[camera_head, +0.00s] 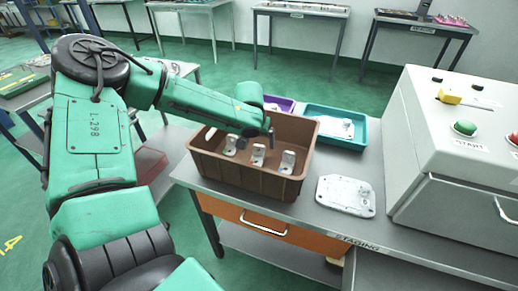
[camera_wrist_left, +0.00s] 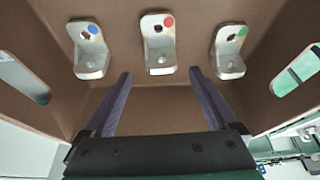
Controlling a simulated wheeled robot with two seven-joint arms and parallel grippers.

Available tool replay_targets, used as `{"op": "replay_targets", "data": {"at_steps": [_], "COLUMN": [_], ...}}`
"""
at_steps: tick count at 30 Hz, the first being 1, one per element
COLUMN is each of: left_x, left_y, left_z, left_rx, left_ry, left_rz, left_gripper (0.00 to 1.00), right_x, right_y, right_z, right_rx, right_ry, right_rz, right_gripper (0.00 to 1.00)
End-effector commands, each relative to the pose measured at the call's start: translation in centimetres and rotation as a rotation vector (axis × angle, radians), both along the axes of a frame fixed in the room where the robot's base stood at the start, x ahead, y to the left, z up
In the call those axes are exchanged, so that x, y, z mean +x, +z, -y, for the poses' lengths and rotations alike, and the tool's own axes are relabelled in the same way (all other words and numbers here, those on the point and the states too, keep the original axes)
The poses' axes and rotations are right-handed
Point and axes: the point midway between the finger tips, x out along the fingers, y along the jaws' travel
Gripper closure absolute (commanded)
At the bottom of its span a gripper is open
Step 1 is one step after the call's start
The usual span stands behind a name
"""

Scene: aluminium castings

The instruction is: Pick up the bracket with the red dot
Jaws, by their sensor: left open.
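The bracket with the red dot (camera_wrist_left: 158,42) is a silvery L-shaped casting, the middle one of three standing in a row in the brown crate (camera_head: 235,176). In the head view the middle bracket (camera_head: 258,155) shows small, its dot too small to tell. A blue-dot bracket (camera_wrist_left: 89,48) stands on its left and a green-dot bracket (camera_wrist_left: 228,50) on its right in the wrist view. My left gripper (camera_wrist_left: 160,74) is open and empty, its two fingers spread and pointing toward the red-dot bracket, apart from it. In the head view the gripper (camera_head: 262,133) is over the crate. My right gripper is not visible.
The crate walls with handle slots surround the brackets. A teal tray (camera_head: 345,138) and a purple tray (camera_head: 281,103) stand behind it. A flat casting (camera_head: 346,195) lies to its right on the grey bench (camera_head: 300,215). A white machine (camera_head: 450,150) with buttons stands farther right.

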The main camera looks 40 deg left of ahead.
Motion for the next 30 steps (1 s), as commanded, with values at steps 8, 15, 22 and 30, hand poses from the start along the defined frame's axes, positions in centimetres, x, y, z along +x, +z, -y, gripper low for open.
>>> {"op": "replay_targets", "data": {"at_steps": [8, 15, 22, 30], "left_x": [1.3, 1.3, 1.4, 1.4], "left_y": [-4.1, -4.1, -4.1, -3.3], "left_z": [-0.8, -0.8, -0.8, -0.8], "left_rx": [0.002, 0.0, 0.0, 0.0], "left_ry": [0.0, 0.0, 0.0, 0.001], "left_rz": [-0.002, 0.0, 0.0, 0.003], "left_gripper": [0.07, 0.19, 1.0, 1.0], "right_x": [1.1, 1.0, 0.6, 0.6], "right_y": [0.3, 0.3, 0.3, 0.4], "right_z": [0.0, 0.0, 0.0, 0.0], "right_rx": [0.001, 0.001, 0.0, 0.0], "right_ry": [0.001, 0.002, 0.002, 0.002], "right_rz": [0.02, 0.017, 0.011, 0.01], "right_gripper": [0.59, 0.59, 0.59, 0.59]}}
